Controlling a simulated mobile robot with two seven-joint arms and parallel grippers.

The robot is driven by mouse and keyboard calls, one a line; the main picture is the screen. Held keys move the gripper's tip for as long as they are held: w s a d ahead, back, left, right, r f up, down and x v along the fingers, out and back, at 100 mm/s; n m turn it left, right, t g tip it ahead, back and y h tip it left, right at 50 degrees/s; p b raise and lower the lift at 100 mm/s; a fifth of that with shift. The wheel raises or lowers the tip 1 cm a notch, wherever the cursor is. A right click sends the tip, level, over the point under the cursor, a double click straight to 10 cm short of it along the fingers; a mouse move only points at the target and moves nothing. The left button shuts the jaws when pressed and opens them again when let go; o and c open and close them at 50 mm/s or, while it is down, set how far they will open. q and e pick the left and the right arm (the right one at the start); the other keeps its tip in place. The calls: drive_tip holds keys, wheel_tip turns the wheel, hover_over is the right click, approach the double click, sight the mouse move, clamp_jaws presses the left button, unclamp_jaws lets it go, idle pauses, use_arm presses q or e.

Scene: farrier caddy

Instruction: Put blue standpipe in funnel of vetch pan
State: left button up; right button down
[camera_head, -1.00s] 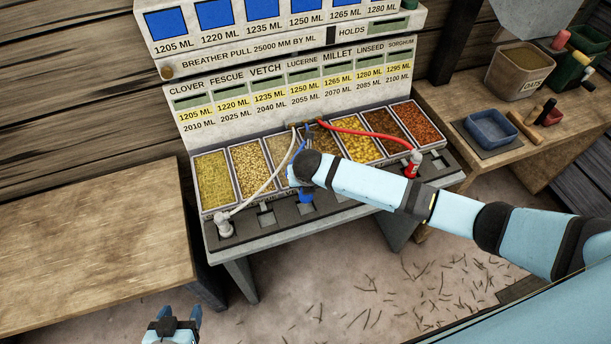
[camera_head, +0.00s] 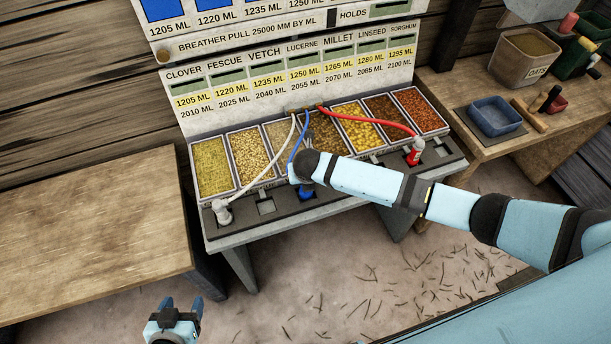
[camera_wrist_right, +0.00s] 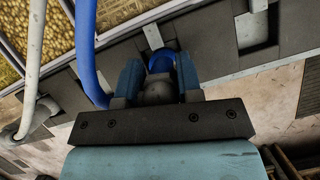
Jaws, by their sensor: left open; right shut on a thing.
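The blue standpipe (camera_head: 306,193) stands at the dark strip in front of the pans, its blue hose (camera_head: 299,137) running back to the panel. The vetch pan (camera_head: 279,138), third from the left, is partly behind the hoses. My left gripper (camera_head: 183,305) is open and empty, low and apart.
A white standpipe (camera_head: 222,211) stands at the strip's left end, a red one (camera_head: 415,153) near its right end. An empty square opening (camera_head: 266,207) lies between white and blue. A wooden table (camera_head: 90,220) is at left; a bench (camera_head: 535,140) with containers is at right.

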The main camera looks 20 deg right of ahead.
drive_tip(key=shift+f, duration=0.4)
idle(0.3)
drive_tip(key=c, duration=0.7)
unclamp_jaws()
drive_tip(key=shift+f, duration=0.1)
drive_tip(key=d+b+v, duration=0.1)
drive_tip(key=v, duration=1.2)
drive_tip(key=shift+s+a+r, duration=0.2)
drive_tip(key=shift+a+r, duration=0.2)
drive_tip(key=shift+a, duration=0.1)
